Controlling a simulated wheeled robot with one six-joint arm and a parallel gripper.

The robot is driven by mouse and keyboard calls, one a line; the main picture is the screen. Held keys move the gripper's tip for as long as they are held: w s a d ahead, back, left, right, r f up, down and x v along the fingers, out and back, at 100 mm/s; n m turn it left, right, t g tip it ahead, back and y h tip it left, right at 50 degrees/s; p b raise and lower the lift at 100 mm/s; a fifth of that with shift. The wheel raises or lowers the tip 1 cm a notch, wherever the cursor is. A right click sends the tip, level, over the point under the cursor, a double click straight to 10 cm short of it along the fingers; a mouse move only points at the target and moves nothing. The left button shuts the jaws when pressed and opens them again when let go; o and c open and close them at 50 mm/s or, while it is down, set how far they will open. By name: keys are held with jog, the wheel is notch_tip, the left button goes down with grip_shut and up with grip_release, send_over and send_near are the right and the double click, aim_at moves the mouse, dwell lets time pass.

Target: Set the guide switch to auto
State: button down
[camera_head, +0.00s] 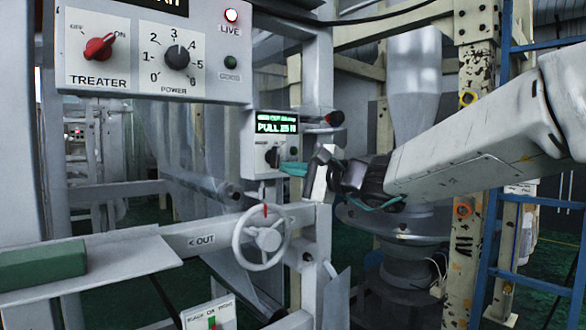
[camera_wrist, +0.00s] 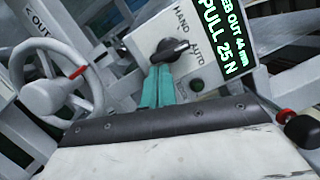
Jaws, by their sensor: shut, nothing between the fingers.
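The guide switch (camera_wrist: 173,49) is a black knob on a small white box, with HAND and AUTO printed beside it in the wrist view. Its long bar lies roughly between the two words; I cannot tell for sure which one it is set to. It also shows in the head view (camera_head: 272,157), below a green-lit display. My gripper (camera_wrist: 156,84) has teal fingers, closed together with nothing between them. Their tips are right at the knob's near end; whether they touch it is unclear. In the head view my gripper (camera_head: 291,169) reaches the box from the right.
A white handwheel (camera_head: 262,237) stands below the box. A larger panel with the TREATER switch (camera_head: 99,47) and POWER dial (camera_head: 177,57) hangs at upper left. A blue ladder (camera_head: 489,230) is at right.

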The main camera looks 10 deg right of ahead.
jog(key=shift+s+a+f+m+t, duration=0.1)
jog(key=shift+m+t, duration=0.05)
jog(key=shift+m, duration=0.45)
jog(key=shift+s+a+f+m+t, duration=0.1)
jog(key=shift+m+t, duration=0.05)
jog(key=shift+m, duration=0.45)
jog(key=shift+w, duration=0.1)
jog(key=s+d+f, duration=0.4)
jog(key=s+d, duration=0.1)
jog(key=d, duration=0.4)
jog(key=shift+s+f, duration=0.25)
jog(key=shift+s, duration=0.05)
jog(key=s+a+f+n+g+h, duration=0.2)
jog(key=s+f+n+g+h, duration=0.2)
jog(key=s+f+n+g, duration=0.9)
jog(key=s+d+f+h, duration=0.4)
jog(key=s+d, duration=0.3)
jog(key=s, duration=0.2)
jog(key=s+d+f+n+t+h, duration=0.1)
jog(key=s+d+f+h, duration=0.2)
jog(key=s, duration=0.6)
jog(key=d+h, duration=0.2)
jog(key=d, duration=0.1)
jog(key=shift+s+d+f+h, duration=0.15)
jog(key=shift+d+f+h, duration=0.2)
jog(key=shift+f+h, duration=0.05)
